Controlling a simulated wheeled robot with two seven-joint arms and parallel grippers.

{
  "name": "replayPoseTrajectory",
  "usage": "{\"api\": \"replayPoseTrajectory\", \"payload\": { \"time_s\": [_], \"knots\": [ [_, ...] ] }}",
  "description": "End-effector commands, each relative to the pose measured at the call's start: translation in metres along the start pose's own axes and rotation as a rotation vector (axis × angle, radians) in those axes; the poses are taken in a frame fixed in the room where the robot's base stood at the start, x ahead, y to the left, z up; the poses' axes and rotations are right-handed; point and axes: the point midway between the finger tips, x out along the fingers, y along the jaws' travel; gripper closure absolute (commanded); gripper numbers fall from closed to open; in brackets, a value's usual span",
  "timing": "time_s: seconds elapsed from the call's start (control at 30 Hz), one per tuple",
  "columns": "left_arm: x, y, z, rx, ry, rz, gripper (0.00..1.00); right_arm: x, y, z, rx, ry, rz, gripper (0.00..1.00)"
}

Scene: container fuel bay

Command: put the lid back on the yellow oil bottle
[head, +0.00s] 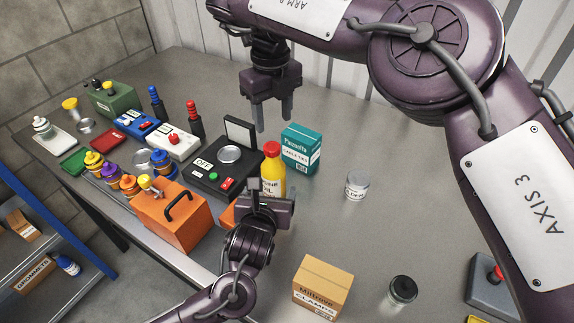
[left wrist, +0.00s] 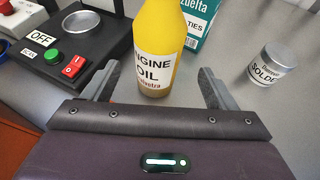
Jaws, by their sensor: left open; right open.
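The yellow oil bottle (head: 273,178) stands upright on the grey table, labelled engine oil. A red lid (head: 271,149) shows at its top in the head view; I cannot tell how firmly it sits. The left wrist view shows the bottle's body (left wrist: 160,45), with its top out of frame. My left gripper (head: 262,190) is open and low at the near side of the bottle. In the left wrist view its fingers (left wrist: 158,78) flank the bottle with gaps on both sides. My right gripper (head: 274,121) is open and empty, above and behind the lid.
A teal box (head: 301,149) stands close behind the bottle at right. A black scale panel (head: 212,172) and an orange toolbox (head: 172,216) stand left. A solder tin (head: 356,186), clamps carton (head: 321,288) and dark-lidded jar (head: 402,292) stand right, with clear table between.

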Motion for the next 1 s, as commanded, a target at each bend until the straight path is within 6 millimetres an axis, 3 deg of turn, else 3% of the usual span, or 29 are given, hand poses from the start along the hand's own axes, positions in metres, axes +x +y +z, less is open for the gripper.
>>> {"api": "replayPoseTrajectory", "payload": {
  "time_s": [0.43,0.8,1.0],
  "knots": [
    [0.005,0.0,0.0,0.0,0.0,0.001,0.21,0.0,0.001,0.0,-0.001,0.0,0.0,0.49],
    [0.056,0.0,0.0,-0.002,0.001,0.001,0.21,0.0,0.001,0.0,-0.001,0.0,0.0,0.49],
    [0.075,0.0,0.0,0.0,0.0,0.0,0.21,0.0,0.001,0.0,-0.001,0.0,0.0,0.49]
  ]
}}
